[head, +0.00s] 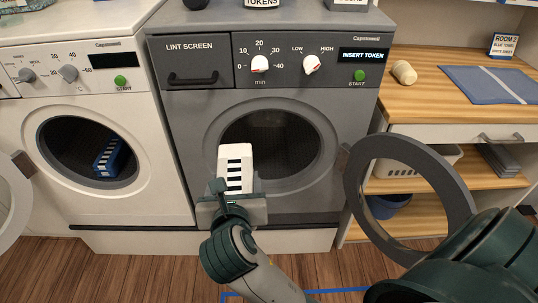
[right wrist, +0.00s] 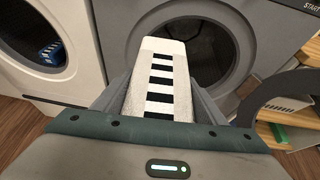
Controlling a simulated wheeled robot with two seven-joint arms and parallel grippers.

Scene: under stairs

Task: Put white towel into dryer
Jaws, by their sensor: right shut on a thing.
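The white towel (head: 236,166), with a row of black marks down its top face, is held in my right gripper (head: 233,194). In the right wrist view the towel (right wrist: 158,80) lies between the two fingers, with its far end sticking out forward. The grey dryer (head: 200,130) stands straight ahead, and its round opening (head: 275,135) is dark inside. The towel is in front of the lower left part of this opening and overlaps it in the picture. The dryer's round door (head: 358,190) is swung open to the right. My left gripper is not in view.
A white machine (head: 80,110) stands at left, its door open, with a blue item (head: 110,158) inside. The open dryer door juts out near my arm.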

